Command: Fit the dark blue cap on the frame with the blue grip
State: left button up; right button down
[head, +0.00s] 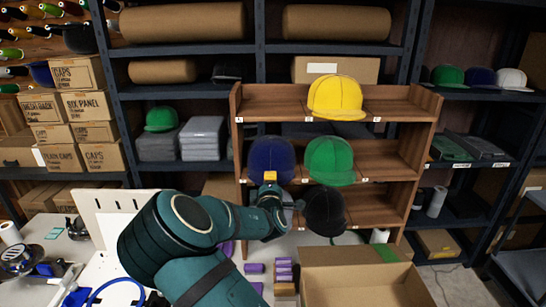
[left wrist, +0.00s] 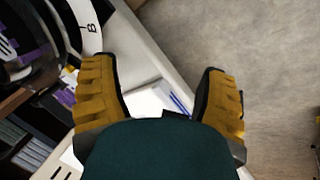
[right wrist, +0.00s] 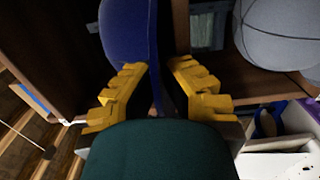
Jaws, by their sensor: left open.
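The dark blue cap (head: 262,160) sits in the left part of the wooden rack's middle shelf, beside a green cap (head: 329,160). My right gripper (head: 270,180) is at its front; in the right wrist view its yellow fingers (right wrist: 162,65) close on the cap's brim, with the cap (right wrist: 125,30) filling the space beyond. My left gripper (left wrist: 160,92) is open and empty above a white table edge. A blue curved piece (head: 112,290) and a blue part (head: 75,298) lie at the lower left; I cannot tell whether either belongs to the frame with the blue grip.
The wooden rack (head: 238,125) also holds a yellow cap (head: 337,98) above and a black cap (head: 324,212) below. An open cardboard box (head: 360,285) and purple spools (head: 284,270) stand in front. Cardboard boxes (head: 85,105) are stacked at left. Bare floor (left wrist: 265,80) shows below my left gripper.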

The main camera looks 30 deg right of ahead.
jog(key=shift+r, duration=0.2)
jog(key=shift+r+p, duration=0.65)
jog(key=shift+r, duration=0.2)
jog(key=shift+s+a, duration=0.1)
jog(key=p+v, duration=0.9)
jog(key=v, duration=1)
jog(key=shift+s+a, duration=0.15)
jog(key=shift+s, duration=0.2)
jog(key=shift+f, duration=0.2)
